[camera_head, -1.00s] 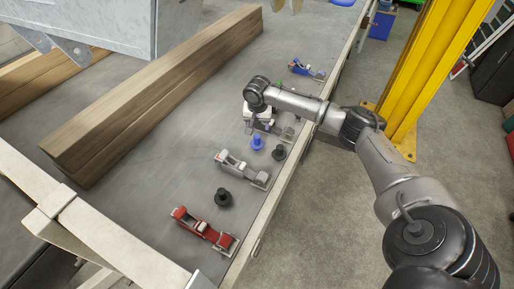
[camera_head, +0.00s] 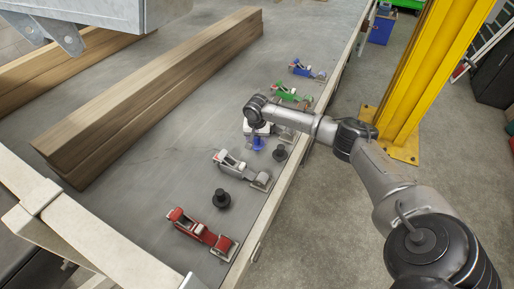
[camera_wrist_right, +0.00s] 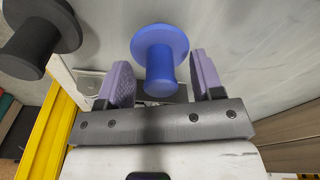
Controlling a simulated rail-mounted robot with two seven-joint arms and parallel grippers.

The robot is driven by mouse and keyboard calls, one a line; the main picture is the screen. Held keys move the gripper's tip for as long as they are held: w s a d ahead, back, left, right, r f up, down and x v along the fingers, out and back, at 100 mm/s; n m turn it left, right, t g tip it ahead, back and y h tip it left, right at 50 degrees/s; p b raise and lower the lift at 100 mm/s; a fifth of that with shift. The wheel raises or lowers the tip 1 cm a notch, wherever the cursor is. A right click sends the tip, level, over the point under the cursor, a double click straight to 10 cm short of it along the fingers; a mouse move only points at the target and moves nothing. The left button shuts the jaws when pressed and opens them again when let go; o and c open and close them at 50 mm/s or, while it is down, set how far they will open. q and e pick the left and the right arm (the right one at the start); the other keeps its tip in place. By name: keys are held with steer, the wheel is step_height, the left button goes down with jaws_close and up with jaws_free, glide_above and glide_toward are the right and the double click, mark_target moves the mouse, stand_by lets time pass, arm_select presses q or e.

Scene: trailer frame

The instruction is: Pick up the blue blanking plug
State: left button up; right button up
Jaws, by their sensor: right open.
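The blue blanking plug (camera_head: 258,146) stands on the grey bench surface, partly hidden under my right wrist in the head view. In the right wrist view the blue plug (camera_wrist_right: 160,55) shows its round flange and narrower stem. My right gripper (camera_wrist_right: 162,82) is open, with one purple-padded finger on each side of the plug and visible gaps beside it. In the head view my right gripper (camera_head: 257,136) is right at the plug, its fingers mostly hidden. My left gripper is not in view.
Black plugs stand close by (camera_head: 280,153) and nearer the front (camera_head: 221,199). A grey clamp (camera_head: 240,168), red clamp (camera_head: 200,230), green clamp (camera_head: 291,93) and blue clamp (camera_head: 305,70) line the bench edge. A wooden beam (camera_head: 150,95) lies left. A yellow post (camera_head: 430,70) stands right.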

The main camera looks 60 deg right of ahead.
steer(key=shift+d, duration=0.1)
steer(key=shift+c, duration=1.3)
jaws_close()
steer(key=shift+r, duration=0.2)
steer(key=shift+r+p, duration=0.3)
step_height(320, 180, up, 4)
steer(key=shift+f+p, duration=0.2)
steer(key=shift+p, duration=0.75)
steer(key=s+r+p, duration=0.2)
steer(key=s+r, duration=0.1)
steer(key=s, duration=0.2)
steer(key=s+d+r+p, duration=0.1)
steer(key=s+r+p, duration=0.1)
steer(key=s, duration=0.4)
steer(key=shift+s+r, duration=0.25)
steer(key=shift+r, duration=0.5)
